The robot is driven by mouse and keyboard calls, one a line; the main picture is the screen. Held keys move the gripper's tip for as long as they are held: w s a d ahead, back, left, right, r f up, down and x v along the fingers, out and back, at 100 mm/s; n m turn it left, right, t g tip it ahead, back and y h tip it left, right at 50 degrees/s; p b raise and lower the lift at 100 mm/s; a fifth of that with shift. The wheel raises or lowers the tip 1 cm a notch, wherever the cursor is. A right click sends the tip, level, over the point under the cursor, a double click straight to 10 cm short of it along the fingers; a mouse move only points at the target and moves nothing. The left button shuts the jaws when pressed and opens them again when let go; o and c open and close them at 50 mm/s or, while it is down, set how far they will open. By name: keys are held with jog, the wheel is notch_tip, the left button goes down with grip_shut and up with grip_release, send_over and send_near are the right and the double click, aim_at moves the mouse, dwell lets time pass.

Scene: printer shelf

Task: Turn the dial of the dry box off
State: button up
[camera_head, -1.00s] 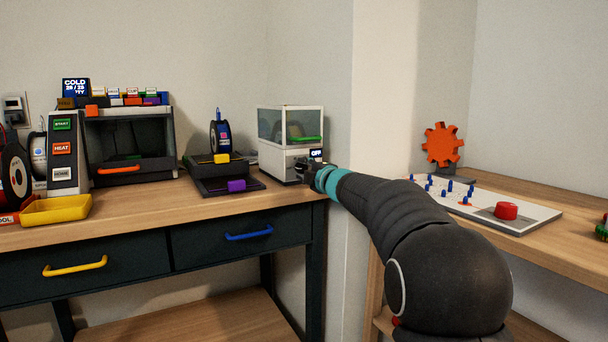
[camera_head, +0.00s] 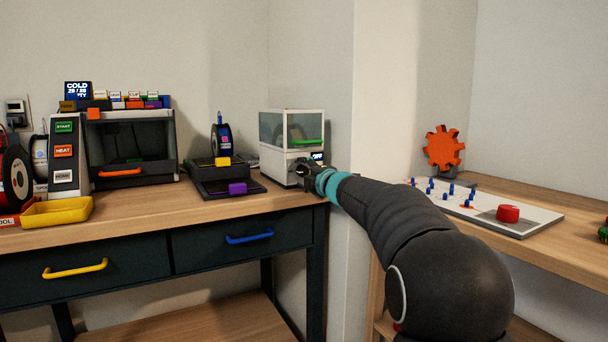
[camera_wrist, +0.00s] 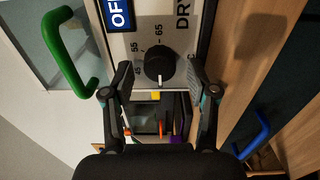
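The dry box (camera_head: 272,164) is a white box with a clear upper part and a green handle (camera_wrist: 70,60). Its display (camera_wrist: 119,14) shows OFF in the head view, partly cut off in the wrist view. The black round dial (camera_wrist: 159,62) is on the front panel beside marks 45, 55 and 65. The dial's white pointer line faces the bottom of the wrist view. My gripper (camera_wrist: 160,75) is open, with one finger on each side of the dial and visible gaps. In the head view, my gripper (camera_head: 305,170) hides the dial.
A black stand with a spool (camera_head: 221,140) is left of the dry box. The table edge and a drawer with a blue handle (camera_head: 249,237) lie below. A wall corner is close on the right. A board with a red button (camera_head: 508,214) is on the right bench.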

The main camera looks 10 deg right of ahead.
jog(key=shift+d, duration=0.15)
jog(key=v, duration=1.2)
